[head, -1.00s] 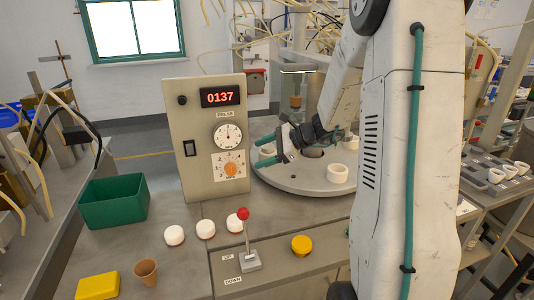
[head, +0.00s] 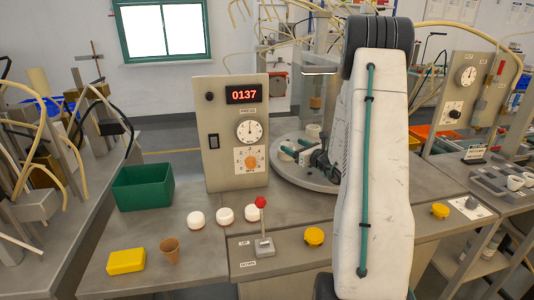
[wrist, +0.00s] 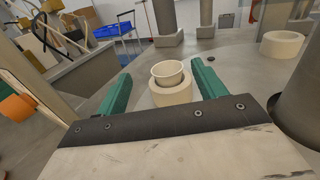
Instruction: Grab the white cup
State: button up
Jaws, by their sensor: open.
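The white cup (wrist: 168,70) stands upright in a thick cream ring holder (wrist: 172,92) in the wrist view, its open rim facing up. My gripper (wrist: 161,68) is open, with one green finger on each side of the cup and holder and a visible gap to both. In the head view my gripper (head: 291,150) is low over the round grey turntable (head: 290,175). The cup cannot be made out clearly there, as my arm covers much of the turntable.
A control box (head: 225,165) reading 0137 stands left of the turntable. Another cream ring (wrist: 280,43) and a grey post (wrist: 300,105) are to the right of my gripper. A red-knobbed lever (head: 261,203), green bin (head: 143,187), brown cup (head: 169,250) and yellow block (head: 126,261) are on the bench.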

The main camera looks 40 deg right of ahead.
aim_at(284, 144)
jog(key=shift+d+f+m+h, duration=0.3)
jog(key=shift+d+f+h, duration=0.1)
jog(key=shift+d+h, duration=0.1)
jog(key=shift+w+f, duration=0.1)
jog(key=shift+w, duration=0.2)
jog(key=w, duration=0.7)
jog(key=shift+d+f, duration=0.3)
jog(key=c, duration=1.1)
